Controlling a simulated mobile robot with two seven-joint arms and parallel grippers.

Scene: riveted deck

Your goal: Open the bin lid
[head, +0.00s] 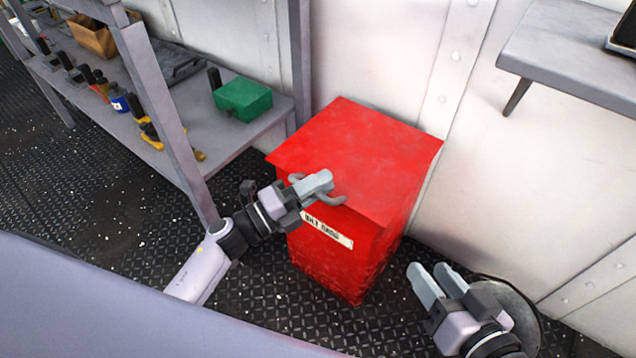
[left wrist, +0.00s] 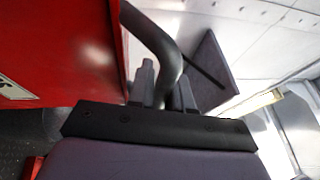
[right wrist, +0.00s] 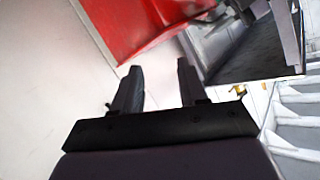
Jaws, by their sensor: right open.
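The red bin (head: 335,265) stands on the deck against the wall, with a white label on its front. Its flat red lid (head: 360,150) lies down on top, closed. A grey curved handle (head: 332,199) sits at the lid's front edge. My left gripper (head: 318,183) is at this handle. In the left wrist view the handle (left wrist: 160,45) runs between the two fingers, which are closed on it. My right gripper (head: 432,281) is open and empty, low to the right of the bin and apart from it. The inside of the bin is hidden.
A grey shelf unit (head: 215,125) with a green box (head: 242,97) and several tools stands left of the bin. A grey wall shelf (head: 570,60) juts out at the upper right. The space above the lid is clear.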

